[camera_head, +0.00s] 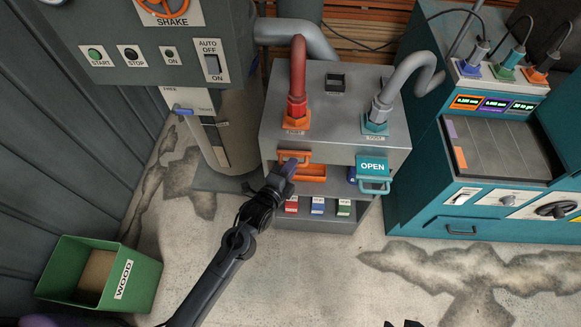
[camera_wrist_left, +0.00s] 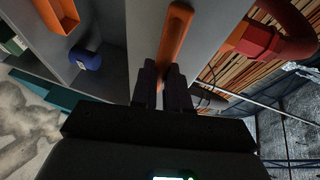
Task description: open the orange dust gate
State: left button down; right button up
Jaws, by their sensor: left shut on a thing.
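The orange dust gate's handle (camera_head: 299,155) is on the front of the grey cabinet (camera_head: 335,140), below the red hose. My left gripper (camera_head: 284,170) reaches it from below and is shut on it. In the left wrist view the orange handle (camera_wrist_left: 174,40) runs between the two fingers (camera_wrist_left: 163,85). An orange tray-like part (camera_head: 311,174) shows just below and right of the handle. The fingers hide part of the gate. Dark tips at the bottom edge of the head view may be my right gripper (camera_head: 403,323); its state is unclear.
A teal gate (camera_head: 374,170) labelled OPEN sits to the right, with a blue round part (camera_head: 352,174) beside it. Red, blue and green labelled items (camera_head: 317,206) sit on the lower shelf. A green WOOD bin (camera_head: 100,275) stands at left. The floor ahead is clear.

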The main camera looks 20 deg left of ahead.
pick_arm(q)
jog(key=s+d+p, duration=0.2)
jog(key=s+p, duration=0.3)
jog(key=s, duration=0.1)
jog(key=shift+s+p, duration=0.25)
jog(key=shift+p, duration=0.15)
jog(key=c, duration=1.1)
grip_release()
